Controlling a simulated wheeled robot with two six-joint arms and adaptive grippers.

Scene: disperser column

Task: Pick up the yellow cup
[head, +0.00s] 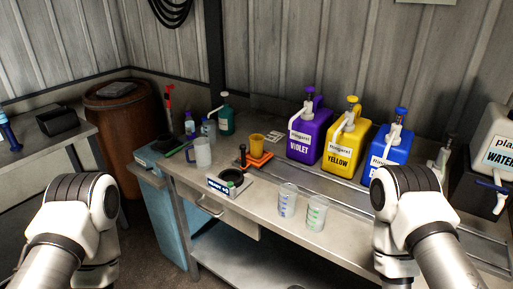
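The yellow cup (257,144) is a small, orange-yellow cup. It stands upright on a flat orange base (257,160) on the workbench, left of the purple jug. Nothing hides the cup, and no gripper is near it. Parts of my two arms show at the lower left and lower right, but the fingers of both grippers are out of view.
The metal workbench (260,205) also holds purple (305,135), yellow (343,140) and blue (388,150) jugs. A white-based device (229,184) and a clear jug (202,152) stand left of the cup. Two clear beakers (287,200) (316,214) stand near the front edge.

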